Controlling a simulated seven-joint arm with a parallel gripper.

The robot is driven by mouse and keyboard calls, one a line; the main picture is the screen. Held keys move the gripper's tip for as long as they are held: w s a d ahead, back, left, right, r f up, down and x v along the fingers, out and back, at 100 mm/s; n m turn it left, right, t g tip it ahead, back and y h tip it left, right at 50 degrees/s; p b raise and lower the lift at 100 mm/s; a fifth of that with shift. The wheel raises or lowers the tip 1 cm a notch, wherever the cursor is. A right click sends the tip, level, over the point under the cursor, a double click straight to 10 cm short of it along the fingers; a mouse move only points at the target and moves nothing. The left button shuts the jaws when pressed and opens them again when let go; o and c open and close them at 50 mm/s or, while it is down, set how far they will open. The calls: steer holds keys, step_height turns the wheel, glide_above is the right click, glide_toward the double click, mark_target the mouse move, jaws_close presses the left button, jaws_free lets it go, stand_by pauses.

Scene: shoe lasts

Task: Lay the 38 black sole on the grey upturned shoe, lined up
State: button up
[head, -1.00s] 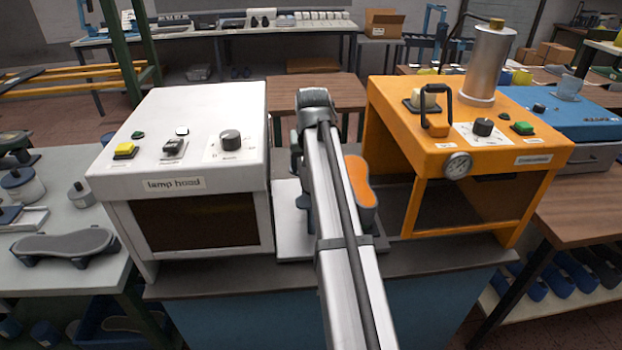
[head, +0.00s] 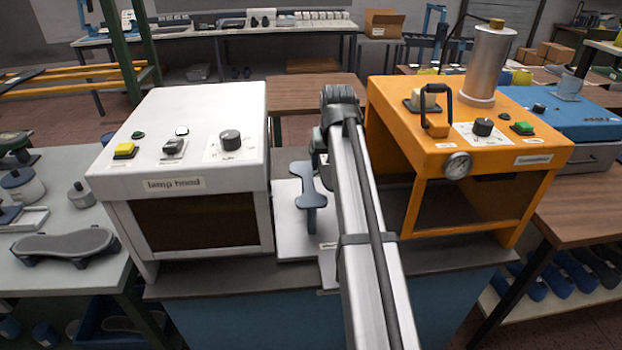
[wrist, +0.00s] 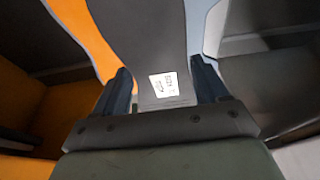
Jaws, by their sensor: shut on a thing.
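In the wrist view my gripper (wrist: 163,82) is shut on the near end of a dark sole (wrist: 142,35). The sole carries a small white label (wrist: 163,85) that is too blurred to read surely.
A blue-grey stand (head: 312,195) rises from a pale plate (head: 290,230), left of my arm. The white lamp hood box (head: 185,160) stands to the left, and an orange machine (head: 450,150) to the right. A grey sole-shaped piece (head: 65,243) lies on the left bench.

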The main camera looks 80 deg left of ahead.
steer(key=shift+w+r, duration=0.1)
steer(key=shift+w, duration=4.35)
steer(key=shift+f, duration=3.25)
